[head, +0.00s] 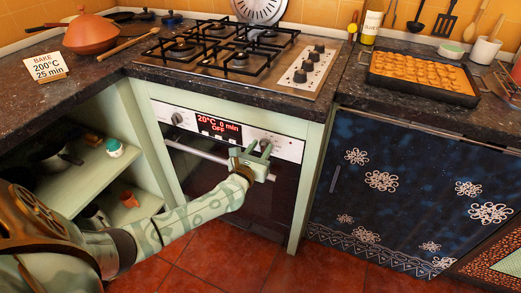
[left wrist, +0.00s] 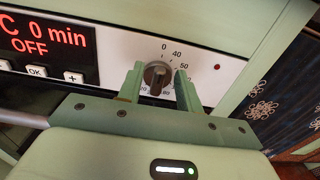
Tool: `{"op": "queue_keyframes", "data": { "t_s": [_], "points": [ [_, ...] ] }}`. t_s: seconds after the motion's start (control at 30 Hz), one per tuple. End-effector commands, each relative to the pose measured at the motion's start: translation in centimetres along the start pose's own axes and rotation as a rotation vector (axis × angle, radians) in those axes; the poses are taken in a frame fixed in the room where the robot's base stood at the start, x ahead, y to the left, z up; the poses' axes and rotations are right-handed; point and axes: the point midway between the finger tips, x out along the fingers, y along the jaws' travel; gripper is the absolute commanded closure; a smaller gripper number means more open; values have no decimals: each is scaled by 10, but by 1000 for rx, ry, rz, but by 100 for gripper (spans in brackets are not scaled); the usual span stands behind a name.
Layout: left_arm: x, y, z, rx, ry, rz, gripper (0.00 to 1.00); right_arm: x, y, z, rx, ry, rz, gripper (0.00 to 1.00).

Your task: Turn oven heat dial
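The oven's control panel (head: 286,147) is white with a red-lit display (head: 218,127) reading 20°C, 0 min, OFF. A round dial (left wrist: 157,76) with numbers around it is on the panel right of the display. My left gripper (head: 252,151) is at this dial. In the left wrist view its two fingers (left wrist: 160,82) stand apart on either side of the dial, with a visible gap on the right side; contact on the left is unclear. In the head view the gripper mostly hides this dial. Another knob (head: 177,118) is left of the display. My right gripper is not in view.
A card (head: 46,67) on the counter reads BAKE 200°C 25 min. A gas hob (head: 225,50) is above the oven, and a tray of food (head: 421,73) stands on the right counter. The oven handle (head: 200,153) runs below the panel. Open shelves are at left.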

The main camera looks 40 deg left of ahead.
Motion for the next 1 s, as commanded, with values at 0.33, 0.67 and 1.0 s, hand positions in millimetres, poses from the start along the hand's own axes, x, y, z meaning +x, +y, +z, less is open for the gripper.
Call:
{"op": "queue_keyframes", "data": {
  "t_s": [0.33, 0.67, 1.0],
  "points": [
    [0, 0, 0, 0, 0, 0, 100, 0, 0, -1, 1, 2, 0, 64],
    [0, -1, 1, 42, 0, 0, 100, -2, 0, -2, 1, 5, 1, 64],
    [-1, -4, 2, 270, 0, -1, 100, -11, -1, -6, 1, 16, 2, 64]
  ]
}}
